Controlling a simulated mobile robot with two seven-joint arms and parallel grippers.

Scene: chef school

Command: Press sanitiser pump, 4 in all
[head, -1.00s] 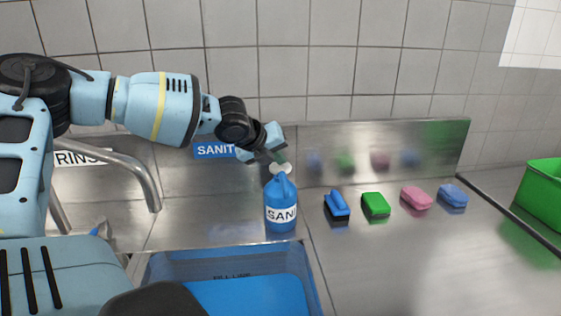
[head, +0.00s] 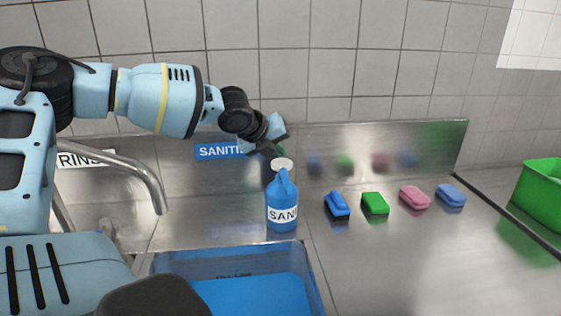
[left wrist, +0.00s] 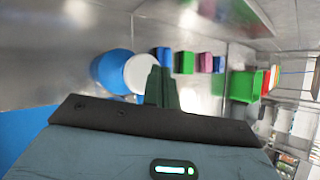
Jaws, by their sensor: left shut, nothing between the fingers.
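The blue sanitiser bottle (head: 282,210) stands upright on the steel counter behind the blue basin, its white label facing me. Its white pump top (head: 282,164) shows above it. My left gripper (head: 270,151) is shut and empty, just above and slightly left of the pump top. In the left wrist view the shut fingers (left wrist: 161,88) lie beside the round white pump top (left wrist: 141,74), with the blue bottle (left wrist: 108,72) beyond it. I cannot tell whether the fingers touch the pump. My right gripper is not in view.
A blue basin (head: 318,290) with blue liquid is in front of the bottle. A steel tap (head: 150,175) is at the left. A blue brush (head: 337,204), green sponge (head: 375,203), pink sponge (head: 414,197) and blue sponge (head: 451,195) line the counter; a green bin (head: 543,190) is far right.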

